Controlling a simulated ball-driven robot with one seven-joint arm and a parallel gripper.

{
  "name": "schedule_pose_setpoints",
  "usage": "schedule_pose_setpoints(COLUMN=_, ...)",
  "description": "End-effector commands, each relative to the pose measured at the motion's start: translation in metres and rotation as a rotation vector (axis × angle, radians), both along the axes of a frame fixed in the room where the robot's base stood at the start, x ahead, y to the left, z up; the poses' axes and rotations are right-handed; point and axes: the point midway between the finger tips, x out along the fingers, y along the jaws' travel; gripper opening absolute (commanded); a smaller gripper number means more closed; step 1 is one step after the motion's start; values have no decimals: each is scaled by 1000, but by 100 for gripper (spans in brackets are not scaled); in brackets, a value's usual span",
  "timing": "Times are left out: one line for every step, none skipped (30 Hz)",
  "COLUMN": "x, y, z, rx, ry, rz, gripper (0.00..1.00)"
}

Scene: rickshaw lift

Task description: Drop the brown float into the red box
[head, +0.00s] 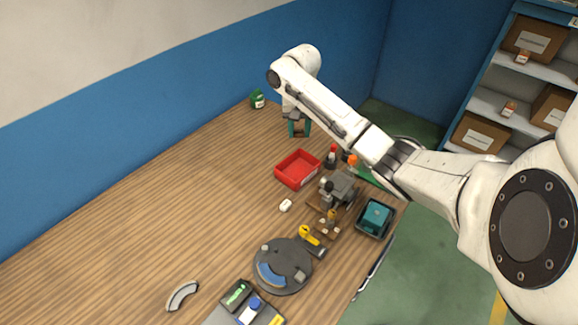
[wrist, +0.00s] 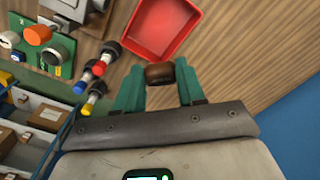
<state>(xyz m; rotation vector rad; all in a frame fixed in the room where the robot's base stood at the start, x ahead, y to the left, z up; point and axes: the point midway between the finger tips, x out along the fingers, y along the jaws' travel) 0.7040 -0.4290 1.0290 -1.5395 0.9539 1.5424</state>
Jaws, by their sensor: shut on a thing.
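The brown float (wrist: 160,74) sits between the teal fingers of my gripper (wrist: 160,82) in the wrist view. My gripper is shut on it. In the head view my gripper (head: 299,128) hangs above the wooden table, beyond the red box, and the float cannot be made out there. The red box (head: 298,170) stands on the table, open at the top, and looks empty. In the wrist view the red box (wrist: 160,30) lies just past the fingertips, and the float appears apart from it.
A grey machine (head: 338,188) stands right of the red box, near several coloured bottles (wrist: 99,70). A dark tray (head: 375,218) and a round turntable (head: 283,265) are nearer. A green container (head: 257,99) stands by the blue wall. The table's left side is mostly clear.

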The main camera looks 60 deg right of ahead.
Motion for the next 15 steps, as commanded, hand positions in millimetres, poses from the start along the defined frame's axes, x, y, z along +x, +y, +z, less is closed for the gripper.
schedule_pose_setpoints(x=-1, y=0, z=-5, rx=0, ry=1, rz=-1, gripper=11)
schedule_pose_setpoints(x=-1, y=0, z=-8, rx=0, ry=1, rz=-1, gripper=11)
schedule_pose_setpoints(x=-1, y=-1, z=-12, rx=1, ry=3, rz=-2, gripper=11)
schedule_pose_setpoints(x=-1, y=-1, z=-16, rx=1, ry=3, rz=-2, gripper=11)
schedule_pose_setpoints(x=-1, y=-1, z=-20, rx=0, ry=2, rz=-2, gripper=11)
schedule_pose_setpoints(x=-1, y=-1, z=-28, rx=-1, ry=0, rz=-2, gripper=11)
schedule_pose_setpoints(x=-1, y=-1, z=-32, rx=-2, ry=0, rz=-1, gripper=11)
schedule_pose_setpoints(x=-1, y=-1, z=-35, rx=-2, ry=0, rz=-1, gripper=11)
schedule_pose_setpoints(x=0, y=-1, z=-39, rx=-2, ry=0, rz=0, gripper=11)
schedule_pose_setpoints(x=0, y=-1, z=-41, rx=-2, ry=0, rz=1, gripper=11)
schedule_pose_setpoints(x=-1, y=-1, z=-43, rx=-2, ry=0, rz=0, gripper=11)
schedule_pose_setpoints(x=-1, y=-1, z=-46, rx=-2, ry=0, rz=0, gripper=11)
schedule_pose_setpoints(x=-1, y=-1, z=-48, rx=-2, ry=0, rz=-1, gripper=11)
schedule_pose_setpoints(x=-1, y=-1, z=-50, rx=-2, ry=0, rz=-1, gripper=11)
schedule_pose_setpoints(x=-1, y=0, z=-52, rx=-1, ry=0, rz=-1, gripper=11)
